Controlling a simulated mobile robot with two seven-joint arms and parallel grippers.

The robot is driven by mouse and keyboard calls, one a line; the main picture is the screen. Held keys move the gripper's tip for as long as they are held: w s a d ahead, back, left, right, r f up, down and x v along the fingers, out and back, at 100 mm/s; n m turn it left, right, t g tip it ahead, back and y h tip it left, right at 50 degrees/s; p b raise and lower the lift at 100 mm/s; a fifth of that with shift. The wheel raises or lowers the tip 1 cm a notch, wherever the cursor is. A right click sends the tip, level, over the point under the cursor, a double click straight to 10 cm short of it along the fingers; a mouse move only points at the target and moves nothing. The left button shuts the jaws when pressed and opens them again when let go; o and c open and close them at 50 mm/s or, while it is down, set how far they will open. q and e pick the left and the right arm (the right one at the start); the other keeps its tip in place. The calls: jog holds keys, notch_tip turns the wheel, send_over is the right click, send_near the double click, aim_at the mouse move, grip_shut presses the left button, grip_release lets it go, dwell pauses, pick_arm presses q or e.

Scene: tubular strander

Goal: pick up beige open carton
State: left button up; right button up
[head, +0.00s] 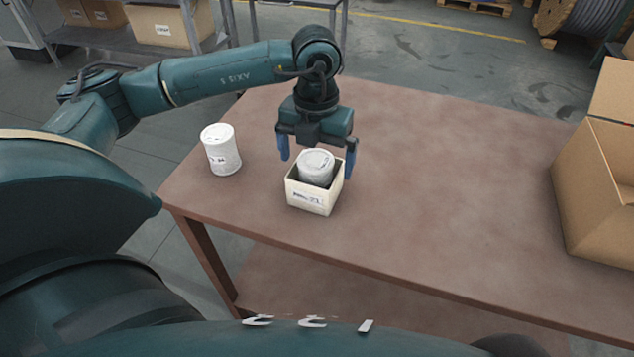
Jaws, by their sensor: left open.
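The beige open carton (311,198) stands on the brown table, left of its middle, with a printed label on its front side. A white-grey can (316,167) stands inside it and rises above the rim. My left gripper (318,168) is open and points down over the carton. One blue finger is at the carton's left and the other at its right. I cannot tell whether the fingers touch the carton walls. My right gripper is not in view.
A second white can (221,149) stands on the table (440,170) left of the carton. A large brown cardboard box (597,190) stands at the table's right end. The tabletop between carton and box is clear. A shelf with boxes (165,25) stands behind at the left.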

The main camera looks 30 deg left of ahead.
aim_at(302, 195)
pick_arm(q)
jog(key=shift+a+f, duration=0.1)
jog(key=shift+f, duration=2.95)
jog(key=shift+c, duration=0.4)
jog(key=c, duration=0.8)
jog(key=shift+r, duration=0.1)
jog(key=shift+c, duration=0.2)
